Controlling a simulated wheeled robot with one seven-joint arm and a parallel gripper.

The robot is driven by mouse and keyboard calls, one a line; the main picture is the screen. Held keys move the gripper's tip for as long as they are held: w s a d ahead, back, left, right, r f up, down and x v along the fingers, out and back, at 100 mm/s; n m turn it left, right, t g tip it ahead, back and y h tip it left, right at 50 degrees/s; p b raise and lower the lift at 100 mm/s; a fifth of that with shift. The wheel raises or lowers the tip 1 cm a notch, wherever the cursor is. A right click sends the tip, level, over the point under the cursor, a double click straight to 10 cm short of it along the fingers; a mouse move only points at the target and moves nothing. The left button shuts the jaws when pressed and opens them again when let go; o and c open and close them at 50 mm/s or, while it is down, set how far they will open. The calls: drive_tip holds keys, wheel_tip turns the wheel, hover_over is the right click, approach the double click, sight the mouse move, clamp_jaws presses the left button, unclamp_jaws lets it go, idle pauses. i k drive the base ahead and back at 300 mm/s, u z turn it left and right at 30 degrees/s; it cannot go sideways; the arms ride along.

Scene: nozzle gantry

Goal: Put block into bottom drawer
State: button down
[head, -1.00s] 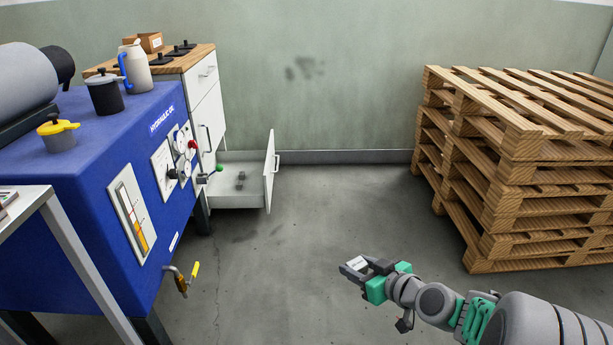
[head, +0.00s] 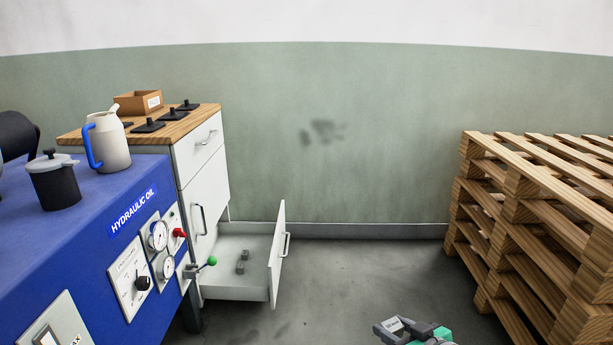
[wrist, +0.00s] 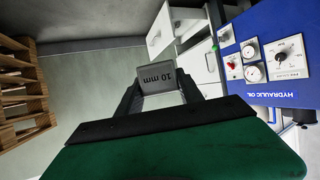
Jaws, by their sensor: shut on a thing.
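My gripper (head: 405,330) is at the bottom edge of the head view, right of centre, held out over the floor. It is shut on a grey block (head: 392,324). In the wrist view the block (wrist: 157,77) sits between the fingertips, and its face reads "10 mm". The bottom drawer (head: 236,293) of the white cabinet is pulled open, ahead and to the left of my gripper. Small dark grey blocks (head: 241,261) lie inside it. The gripper and held block are apart from the drawer.
A blue hydraulic oil unit (head: 75,240) with gauges stands at the left, its green-knobbed lever (head: 211,261) close to the drawer. Stacked wooden pallets (head: 540,220) stand at the right. The floor (head: 345,275) between is clear. The cabinet top holds a cardboard box (head: 137,102).

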sight(250, 243)
drive_tip(key=i, duration=3.6)
drive_tip(key=u, duration=3.5)
